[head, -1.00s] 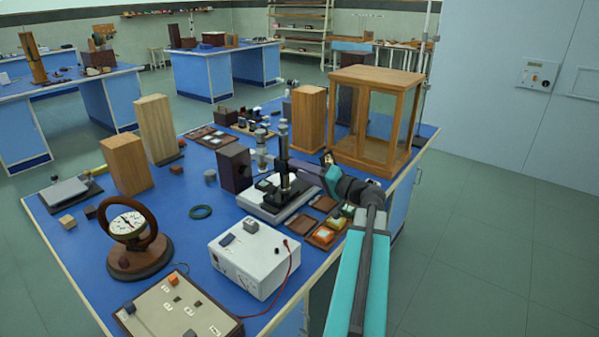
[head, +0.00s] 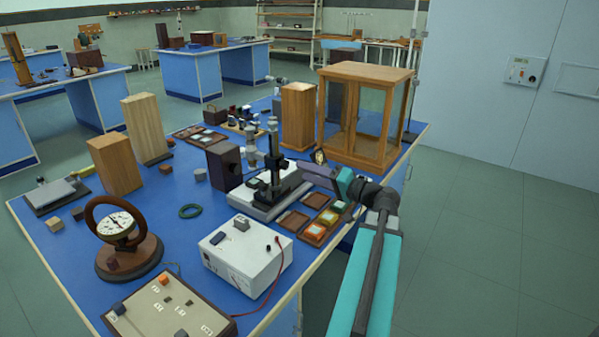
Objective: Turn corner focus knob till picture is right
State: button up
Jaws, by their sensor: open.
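An upright optical instrument (head: 274,160) with a dark column and a grey tube stands on a pale base (head: 262,207) near the bench's right side. My gripper (head: 301,168) is just right of the column, pointing left at it, and is open. Its fingers are small and dark here, and I cannot tell whether they touch the instrument. I cannot make out a corner focus knob or any picture at this size.
A white meter box (head: 247,258), a dark box (head: 223,166) and a tray of coloured blocks (head: 318,228) surround the instrument. A glass-sided wooden case (head: 366,112) and a wooden block (head: 298,117) stand behind. Open floor (head: 490,240) lies right of the blue bench.

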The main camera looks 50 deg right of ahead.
jog(key=s, duration=0.7)
jog(key=shift+d+b, duration=0.3)
jog(key=shift+b, duration=0.15)
jog(key=shift+s, duration=0.15)
